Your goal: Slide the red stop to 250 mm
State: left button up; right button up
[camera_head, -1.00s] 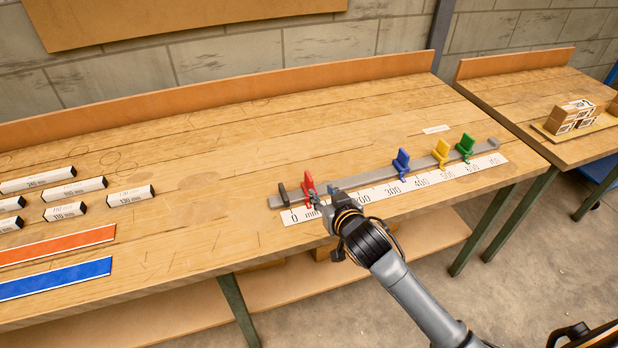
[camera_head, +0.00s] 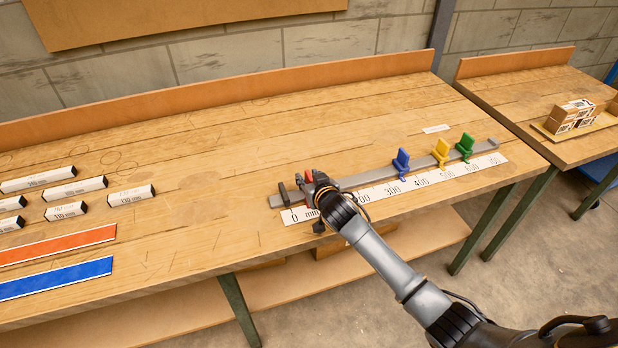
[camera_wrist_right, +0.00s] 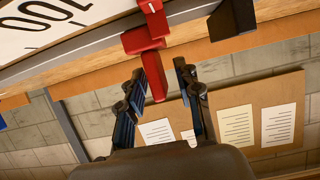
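The red stop (camera_head: 309,177) sits on the grey rail (camera_head: 349,182) near its left end, by the low end of the scale (camera_head: 386,190). My right gripper (camera_head: 314,183) is at the stop and covers most of it in the head view. In the right wrist view the red stop (camera_wrist_right: 143,40) shows clearly, with its tab reaching between the fingertips of my right gripper (camera_wrist_right: 156,80). The fingers are open, one on each side of the tab, with gaps visible. The 250 mm place lies along the scale to the right; my gripper hides some of the numbers. My left gripper is out of view.
A dark end block (camera_head: 283,194) stands left of the red stop. Blue (camera_head: 401,160), yellow (camera_head: 441,152) and green (camera_head: 465,146) stops stand farther right on the rail. The rail is free between the red and blue stops. Labelled blocks (camera_head: 75,189) lie far left.

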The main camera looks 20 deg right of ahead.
grip_shut()
jog(key=shift+d, duration=0.1)
